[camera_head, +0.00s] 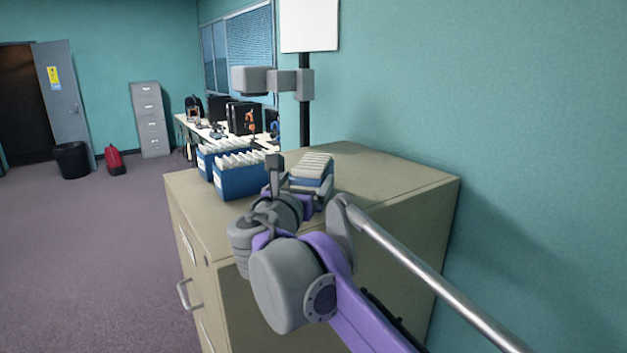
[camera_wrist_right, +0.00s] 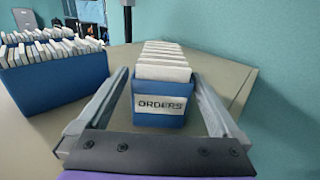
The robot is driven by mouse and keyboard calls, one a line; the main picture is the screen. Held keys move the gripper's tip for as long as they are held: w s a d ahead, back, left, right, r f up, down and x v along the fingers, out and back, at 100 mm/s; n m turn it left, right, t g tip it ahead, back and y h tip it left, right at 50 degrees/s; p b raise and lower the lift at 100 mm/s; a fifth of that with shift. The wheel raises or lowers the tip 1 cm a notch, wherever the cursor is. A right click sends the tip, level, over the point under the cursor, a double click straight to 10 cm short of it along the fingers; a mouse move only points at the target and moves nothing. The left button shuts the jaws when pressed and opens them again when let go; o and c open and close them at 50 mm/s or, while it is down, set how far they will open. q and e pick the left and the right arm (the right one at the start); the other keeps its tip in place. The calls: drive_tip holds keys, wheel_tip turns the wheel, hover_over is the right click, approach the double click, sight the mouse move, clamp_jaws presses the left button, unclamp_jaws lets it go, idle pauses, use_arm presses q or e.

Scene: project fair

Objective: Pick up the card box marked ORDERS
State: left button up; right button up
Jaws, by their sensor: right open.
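The card box marked ORDERS (camera_wrist_right: 158,118) is a blue box full of upright white cards, with its label facing the camera in the right wrist view. In the head view the ORDERS box (camera_head: 311,170) stands on top of the beige cabinet, partly hidden by my right gripper. My right gripper (camera_wrist_right: 160,95) is open, with one finger on each side of the box. Small gaps seem to show between fingers and box. In the head view my right gripper (camera_head: 298,178) is at the box, its fingers partly hidden by its own wrist. My left gripper is not in view.
The beige cabinet (camera_head: 385,190) stands against the teal wall. Two more blue card boxes, a nearer one (camera_head: 240,182) and a farther one (camera_head: 205,164), stand left of the ORDERS box. A dark post (camera_head: 304,120) with a white panel rises behind. The cabinet top is bare at right.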

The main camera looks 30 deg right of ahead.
drive_tip(key=x, duration=0.4)
drive_tip(key=shift+w+d+f, duration=0.1)
drive_tip(key=shift+w+d, duration=0.05)
drive_tip(key=shift+d, duration=0.1)
drive_tip(key=shift+c, duration=0.3)
drive_tip(key=c, duration=1.5)
